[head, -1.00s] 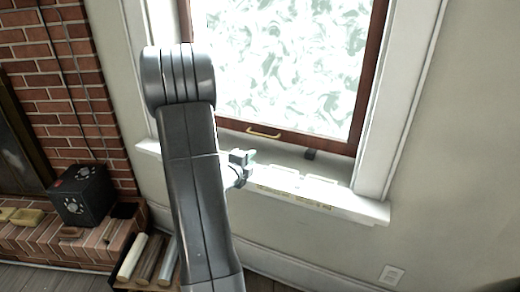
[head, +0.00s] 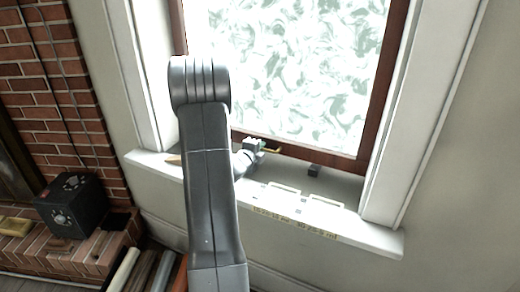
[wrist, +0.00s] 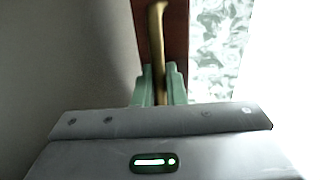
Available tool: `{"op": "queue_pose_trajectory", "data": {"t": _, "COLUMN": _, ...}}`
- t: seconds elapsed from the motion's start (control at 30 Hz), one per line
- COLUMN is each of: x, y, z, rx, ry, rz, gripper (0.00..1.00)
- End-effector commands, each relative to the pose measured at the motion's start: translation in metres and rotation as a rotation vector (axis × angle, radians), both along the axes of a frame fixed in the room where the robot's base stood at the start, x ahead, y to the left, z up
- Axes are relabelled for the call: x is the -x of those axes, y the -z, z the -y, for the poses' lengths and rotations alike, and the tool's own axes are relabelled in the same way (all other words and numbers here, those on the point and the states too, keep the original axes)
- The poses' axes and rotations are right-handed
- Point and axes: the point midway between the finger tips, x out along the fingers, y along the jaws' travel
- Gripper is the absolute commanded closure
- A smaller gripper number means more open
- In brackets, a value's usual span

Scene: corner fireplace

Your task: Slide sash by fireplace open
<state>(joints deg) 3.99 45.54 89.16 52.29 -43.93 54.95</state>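The window sash by the fireplace has a dark reddish-brown wooden frame (head: 384,92) around patterned frosted glass (head: 300,65). Its bottom rail sits low, just above the sill. A brass handle (head: 272,150) is on the bottom rail, partly hidden by my gripper (head: 254,145). In the wrist view, the handle (wrist: 157,40) runs down between the two pale green fingers of my gripper (wrist: 160,80). The fingers lie close on both sides of it. I cannot tell whether they press on it.
The white sill (head: 345,222) carries flat pale pieces and a small dark block (head: 314,170). A black box (head: 72,205) stands on the brick hearth (head: 75,250) at left. Logs (head: 145,270) lie below the sill. Bare wall is at right.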

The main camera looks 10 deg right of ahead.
Motion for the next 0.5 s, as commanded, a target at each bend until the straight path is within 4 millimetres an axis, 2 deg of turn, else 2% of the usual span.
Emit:
{"op": "queue_pose_trajectory", "data": {"t": 0.3, "x": 0.0, "y": -0.004, "z": 0.0, "rx": -0.001, "ry": 0.0, "rz": 0.001, "gripper": 1.0}}
{"op": "queue_pose_trajectory", "data": {"t": 0.37, "x": 0.0, "y": -0.009, "z": 0.0, "rx": -0.001, "ry": 0.0, "rz": 0.002, "gripper": 1.0}}
{"op": "queue_pose_trajectory", "data": {"t": 0.5, "x": 0.0, "y": -0.035, "z": 0.0, "rx": 0.001, "ry": 0.001, "rz": 0.007, "gripper": 1.0}}
